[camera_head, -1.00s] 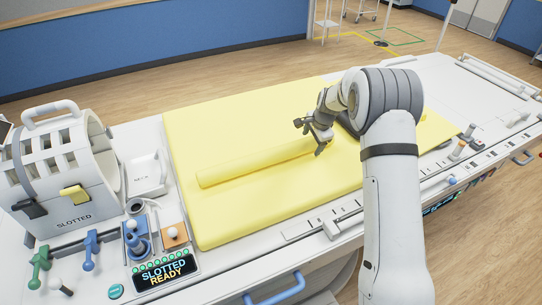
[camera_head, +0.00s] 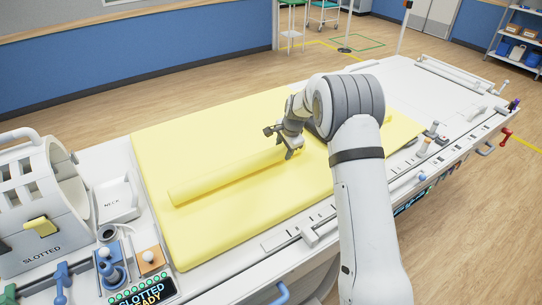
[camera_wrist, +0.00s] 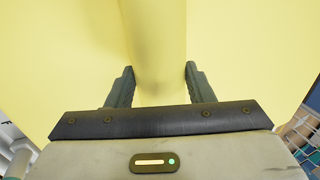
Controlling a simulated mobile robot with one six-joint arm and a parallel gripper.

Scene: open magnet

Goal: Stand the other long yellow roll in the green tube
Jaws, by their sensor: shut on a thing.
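A long yellow roll (camera_head: 222,177) lies on its side on the yellow mat (camera_head: 165,150), its left end free. My gripper (camera_head: 287,148) is over the roll, right of that end, with a finger on either side and shut on it. In the wrist view, the roll (camera_wrist: 157,40) runs up between the two fingers of my gripper (camera_wrist: 159,75). My arm hides the roll's right part; a yellow end shows just right of the arm, and I cannot tell whether it is the same roll. I cannot make out a green tube in these frames.
A white slotted coil (camera_head: 45,200) and a white NECK piece (camera_head: 116,200) stand left of the mat. Knobs and a display (camera_head: 140,293) are at the front left. A rail with small fittings runs along the near edge. Open floor and shelves (camera_head: 520,45) lie beyond.

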